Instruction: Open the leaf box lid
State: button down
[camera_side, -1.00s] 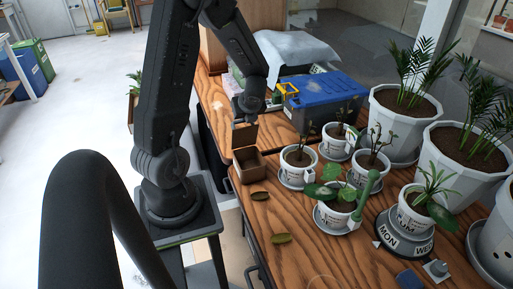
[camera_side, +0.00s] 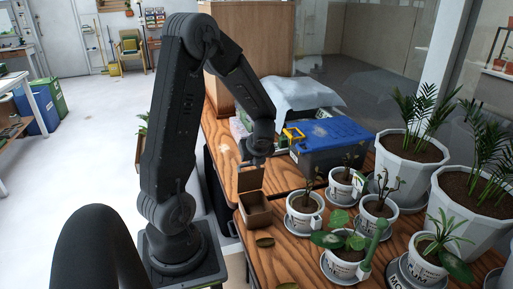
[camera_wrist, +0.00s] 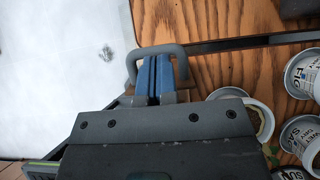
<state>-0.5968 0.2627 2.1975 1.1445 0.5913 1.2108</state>
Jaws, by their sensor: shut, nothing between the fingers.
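The leaf box (camera_side: 256,212) is a small brown open-topped box at the left edge of the wooden table in the side view. Its lid (camera_side: 250,181) stands up along the far edge, and the box's inside shows. My gripper (camera_side: 254,160) is just above the lid's upper edge; whether it touches the lid is unclear. In the wrist view my gripper's blue fingers (camera_wrist: 153,76) are pressed together with nothing between them. A grey curved bar crosses around the fingers there. The box is mostly hidden by my gripper in that view.
Several white potted plants on saucers stand right of the box, the nearest being a white pot (camera_side: 303,215). A blue crate (camera_side: 333,145) is behind them. A dry leaf (camera_side: 265,242) lies on the table in front of the box.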

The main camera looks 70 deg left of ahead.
notch_tip(320, 180, up, 11)
jog(key=d, duration=0.2)
jog(key=s+d+r+n+t+h, duration=0.1)
jog(key=s+d+n+t+h, duration=0.1)
jog(key=d+n, duration=0.4)
jog(key=s+d+r+n+t+h, duration=0.1)
jog(key=d+n, duration=0.5)
jog(key=d, duration=0.7)
jog(key=s+d+r+n+t+h, duration=0.2)
jog(key=d+n, duration=0.4)
jog(key=d, duration=0.3)
jog(key=r+h, duration=0.1)
jog(key=h, duration=0.1)
jog(key=shift+s+d+r+t+h, duration=0.25)
jog(key=shift+s+d+t+h, duration=0.05)
